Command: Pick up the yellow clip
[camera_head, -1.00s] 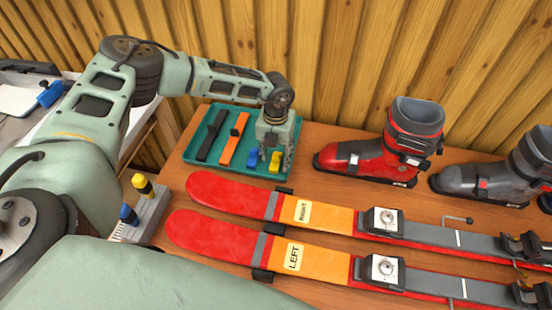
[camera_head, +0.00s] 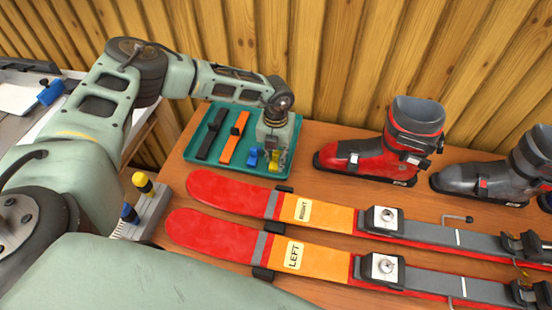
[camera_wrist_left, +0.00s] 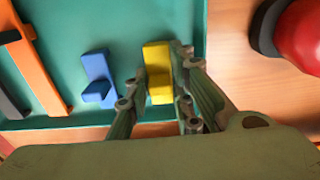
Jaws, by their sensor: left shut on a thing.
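The yellow clip (camera_wrist_left: 158,72) is between the two fingers of my left gripper (camera_wrist_left: 168,90) in the left wrist view, at the near edge of the teal tray (camera_head: 190,157). In the head view the left gripper (camera_head: 275,153) is at the right part of the tray, shut on the yellow clip (camera_head: 274,159). I cannot tell whether the clip is still touching the tray. A blue clip (camera_head: 253,157) lies just left of it, and also shows in the left wrist view (camera_wrist_left: 96,80). My right gripper is not in view.
A black strap (camera_head: 210,135) and an orange strap (camera_head: 234,138) lie in the tray's left part. Two red skis (camera_head: 230,193) lie in front. A red boot (camera_head: 375,155) stands right of the tray. A holder (camera_head: 153,210) with yellow and blue-handled tools stands left.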

